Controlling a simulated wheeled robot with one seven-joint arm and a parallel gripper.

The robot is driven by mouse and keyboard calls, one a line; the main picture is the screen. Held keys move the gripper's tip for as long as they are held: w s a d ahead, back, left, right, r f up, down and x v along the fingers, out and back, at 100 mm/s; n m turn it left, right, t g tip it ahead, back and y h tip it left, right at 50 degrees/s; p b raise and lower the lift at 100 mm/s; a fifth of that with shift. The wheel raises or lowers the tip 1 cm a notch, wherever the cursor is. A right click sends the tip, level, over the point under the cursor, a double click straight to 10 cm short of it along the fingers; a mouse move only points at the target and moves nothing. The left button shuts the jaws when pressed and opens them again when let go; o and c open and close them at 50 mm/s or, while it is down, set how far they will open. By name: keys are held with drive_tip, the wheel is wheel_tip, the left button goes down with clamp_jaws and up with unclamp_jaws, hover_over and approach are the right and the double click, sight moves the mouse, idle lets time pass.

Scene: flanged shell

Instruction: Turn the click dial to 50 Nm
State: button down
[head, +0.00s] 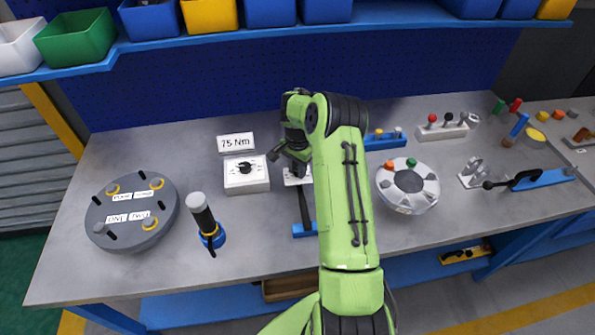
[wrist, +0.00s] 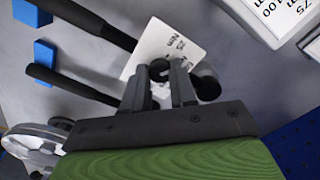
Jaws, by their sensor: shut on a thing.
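The click dial is a white box (head: 246,178) with a black knob (head: 245,167) and a printed scale. In the wrist view, part of this box (wrist: 262,14) shows at the upper right, with 75 and 100 readable. My gripper (wrist: 160,82) is to the right of the box in the head view, apart from it. It is shut on a dark round-ended piece (wrist: 158,68) over a small white plate (wrist: 150,45) marked in Nm. The plate also shows in the head view (head: 291,180). My arm hides part of that spot.
A sign reading 75 Nm (head: 236,143) stands behind the dial box. A black handle (head: 304,208) lies by a blue block (head: 304,230). A grey disc (head: 120,232) and a black-handled tool (head: 203,215) are at left; a white round fixture (head: 408,200) is at right.

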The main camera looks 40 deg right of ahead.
drive_tip(key=m+b, duration=0.2)
drive_tip(key=m, duration=0.3)
idle(0.6)
drive_tip(key=c, duration=0.9)
unclamp_jaws()
wheel_tip(320, 180, up, 16)
drive_tip(key=p, duration=0.2)
drive_tip(key=shift+f, duration=0.1)
